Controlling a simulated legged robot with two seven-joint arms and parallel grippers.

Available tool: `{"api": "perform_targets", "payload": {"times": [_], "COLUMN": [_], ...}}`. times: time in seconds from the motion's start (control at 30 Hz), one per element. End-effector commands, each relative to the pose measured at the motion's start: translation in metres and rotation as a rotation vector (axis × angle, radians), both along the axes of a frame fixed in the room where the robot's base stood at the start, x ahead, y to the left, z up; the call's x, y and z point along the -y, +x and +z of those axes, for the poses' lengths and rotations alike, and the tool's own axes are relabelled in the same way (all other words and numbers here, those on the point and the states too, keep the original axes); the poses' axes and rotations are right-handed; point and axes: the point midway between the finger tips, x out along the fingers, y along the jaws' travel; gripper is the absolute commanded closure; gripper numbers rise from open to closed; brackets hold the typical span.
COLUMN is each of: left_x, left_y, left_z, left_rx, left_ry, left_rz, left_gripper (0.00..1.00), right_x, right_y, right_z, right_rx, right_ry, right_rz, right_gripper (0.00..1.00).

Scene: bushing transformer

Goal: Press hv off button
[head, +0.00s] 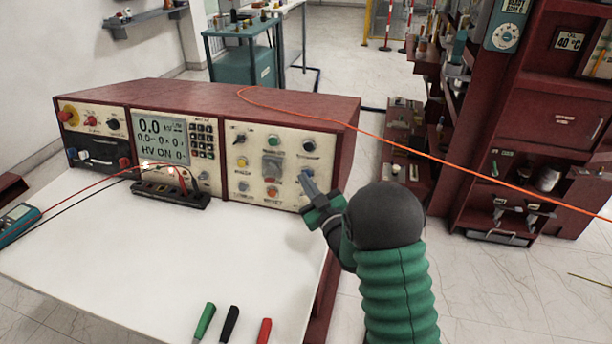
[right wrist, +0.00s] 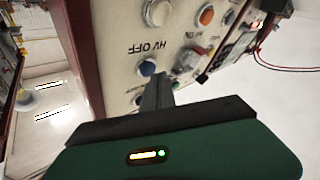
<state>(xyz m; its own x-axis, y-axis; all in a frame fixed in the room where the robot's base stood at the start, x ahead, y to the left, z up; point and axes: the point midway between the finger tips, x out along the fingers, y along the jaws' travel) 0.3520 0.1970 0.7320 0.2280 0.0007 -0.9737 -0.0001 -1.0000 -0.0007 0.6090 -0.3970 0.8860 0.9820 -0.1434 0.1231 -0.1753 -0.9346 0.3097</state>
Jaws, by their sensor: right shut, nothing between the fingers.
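The instrument console (head: 205,95) has a right-hand panel (head: 275,160) with knobs and buttons. A blue button (head: 308,173) sits at that panel's right side. In the right wrist view the blue button (right wrist: 147,68) is beside an upside-down "HV OFF" label. My right gripper (head: 307,179) is shut and empty, its tips at the blue button. In the right wrist view the closed fingers (right wrist: 157,88) reach just beside and below the button; I cannot tell whether they touch it. The display (head: 161,138) reads "HV ON". My left gripper is not in view.
An orange button (right wrist: 205,17) and a white button (right wrist: 157,12) are close by on the panel. A black terminal block (head: 168,195) with leads lies before the console. An orange cable (head: 430,152) crosses to the right. The white tabletop (head: 170,265) is mostly clear, with coloured-handled tools in front.

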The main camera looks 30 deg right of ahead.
Motion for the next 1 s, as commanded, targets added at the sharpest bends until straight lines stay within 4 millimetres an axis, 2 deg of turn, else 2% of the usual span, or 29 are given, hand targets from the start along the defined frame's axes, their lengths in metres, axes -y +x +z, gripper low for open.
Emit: {"api": "perform_targets", "payload": {"times": [1.0], "left_x": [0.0], "left_y": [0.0], "left_z": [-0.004], "left_rx": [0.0], "left_ry": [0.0], "left_rz": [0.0], "left_gripper": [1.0], "right_x": [0.0068], "right_y": [0.0057], "right_z": [-0.0022], "right_rx": [0.0], "right_ry": [0.0], "right_rz": [-0.001], "right_gripper": [1.0]}}
